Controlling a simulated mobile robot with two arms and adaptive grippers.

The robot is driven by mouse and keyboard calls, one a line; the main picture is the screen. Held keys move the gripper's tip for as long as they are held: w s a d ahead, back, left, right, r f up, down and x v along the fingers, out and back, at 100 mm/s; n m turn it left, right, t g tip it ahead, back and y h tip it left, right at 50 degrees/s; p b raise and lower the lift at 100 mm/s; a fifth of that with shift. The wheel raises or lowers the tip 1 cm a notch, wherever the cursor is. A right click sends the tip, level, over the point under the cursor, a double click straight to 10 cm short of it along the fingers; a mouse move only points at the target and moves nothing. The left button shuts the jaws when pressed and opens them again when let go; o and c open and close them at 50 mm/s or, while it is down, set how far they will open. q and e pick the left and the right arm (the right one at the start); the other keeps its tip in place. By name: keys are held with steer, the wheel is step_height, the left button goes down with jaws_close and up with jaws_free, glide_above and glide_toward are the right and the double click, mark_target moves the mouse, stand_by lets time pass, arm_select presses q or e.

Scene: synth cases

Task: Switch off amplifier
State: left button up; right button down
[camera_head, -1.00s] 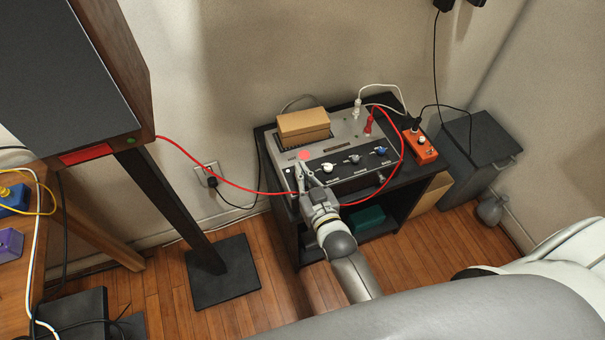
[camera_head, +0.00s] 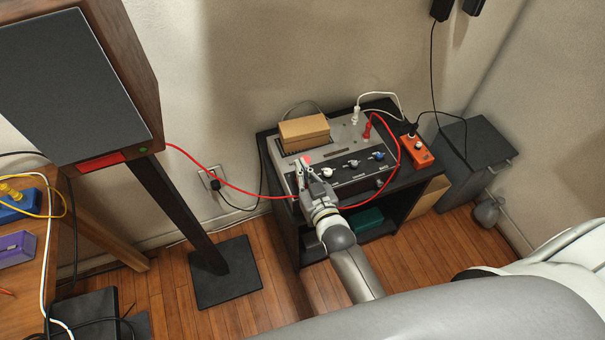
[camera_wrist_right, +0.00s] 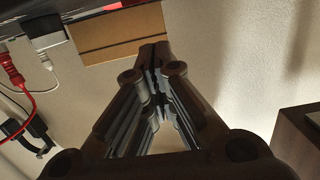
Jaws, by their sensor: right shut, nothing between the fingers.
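The amplifier (camera_head: 345,140) is a grey box with a black front panel, on a dark shelf unit against the wall. Its panel carries several knobs (camera_head: 354,163). A small red spot (camera_head: 307,160) shows at its front left, just beyond my fingertips. My right gripper (camera_head: 303,168) is at the amplifier's front left corner, shut and empty. The head view does not show clearly whether it touches the amplifier. In the right wrist view its fingers (camera_wrist_right: 156,62) meet, with nothing between them. The gripper hides part of the panel's left end. My left gripper is not in view.
A brown box (camera_head: 304,131) sits on the amplifier. A red cable (camera_head: 235,188) runs from the speaker (camera_head: 70,80) to the amplifier's left side; another red cable loops by its right. An orange pedal (camera_head: 417,150) lies to the right. A dark bin (camera_head: 470,160) stands beyond.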

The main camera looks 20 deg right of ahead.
steer(key=s+r, duration=0.4)
steer(key=s, duration=0.5)
steer(key=shift+s+d+r, duration=0.15)
